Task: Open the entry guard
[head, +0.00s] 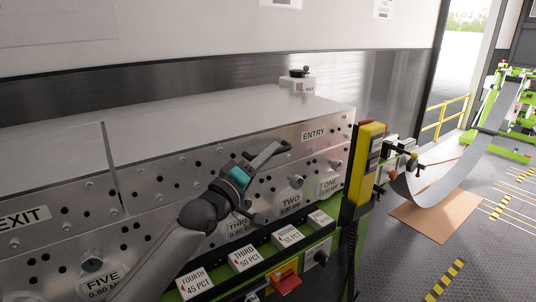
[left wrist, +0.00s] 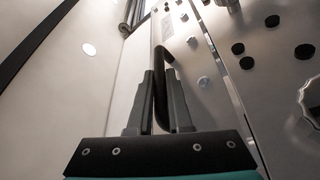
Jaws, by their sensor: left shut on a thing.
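The entry guard (head: 314,134) is a grey metal cover panel labelled ENTRY on the right part of the long machine housing. It looks lowered in the head view, against the front of the housing. My left gripper (head: 283,148) reaches in from the lower left, in front of this panel. In the left wrist view, its fingers (left wrist: 158,84) are shut on a dark curved handle (left wrist: 180,100) on the guard. The arm and hand hide part of the panel behind them. My right gripper is not in view.
Labelled knobs line the housing front, such as TWO (head: 291,200). Below run white label plates (head: 245,258) and a red lever (head: 286,280). A curved metal sheet (head: 440,190) hangs beyond. A small jog box (head: 297,82) sits on top.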

